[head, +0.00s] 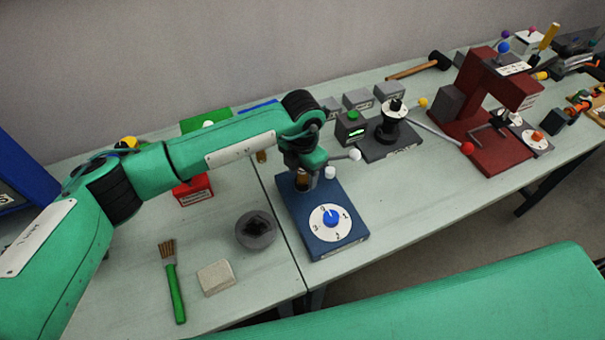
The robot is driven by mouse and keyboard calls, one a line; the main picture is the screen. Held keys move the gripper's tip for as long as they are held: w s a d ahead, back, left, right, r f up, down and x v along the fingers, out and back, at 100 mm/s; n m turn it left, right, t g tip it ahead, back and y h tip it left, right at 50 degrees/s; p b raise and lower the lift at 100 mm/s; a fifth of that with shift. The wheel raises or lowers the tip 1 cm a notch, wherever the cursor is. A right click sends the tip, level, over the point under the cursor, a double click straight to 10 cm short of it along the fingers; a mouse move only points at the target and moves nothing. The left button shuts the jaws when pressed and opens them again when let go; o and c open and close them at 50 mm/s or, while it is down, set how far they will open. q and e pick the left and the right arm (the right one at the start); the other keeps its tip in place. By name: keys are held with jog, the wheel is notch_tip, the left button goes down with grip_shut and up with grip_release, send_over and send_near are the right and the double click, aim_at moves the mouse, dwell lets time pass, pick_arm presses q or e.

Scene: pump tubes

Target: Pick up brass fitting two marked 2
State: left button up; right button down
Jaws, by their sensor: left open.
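My left gripper (303,171) points down over the back part of the blue base (318,242). It is open, and its fingers are small and dark here. A small brass-brown piece (302,181) shows right at the fingertips above the blue base; I cannot tell whether the fingers touch it. Another small brass-coloured piece (261,157) shows just below my left forearm, partly hidden by it. No mark 2 can be read on either piece, so I cannot tell which is fitting two. My right gripper is not in view.
The blue base carries a white dial with a blue knob (331,217). A grey bowl (256,230), a green brush (174,284) and a beige block (216,278) lie at left. A dark red press (486,110) stands right.

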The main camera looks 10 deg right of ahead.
pick_arm(q)
grip_shut()
dwell(0.3)
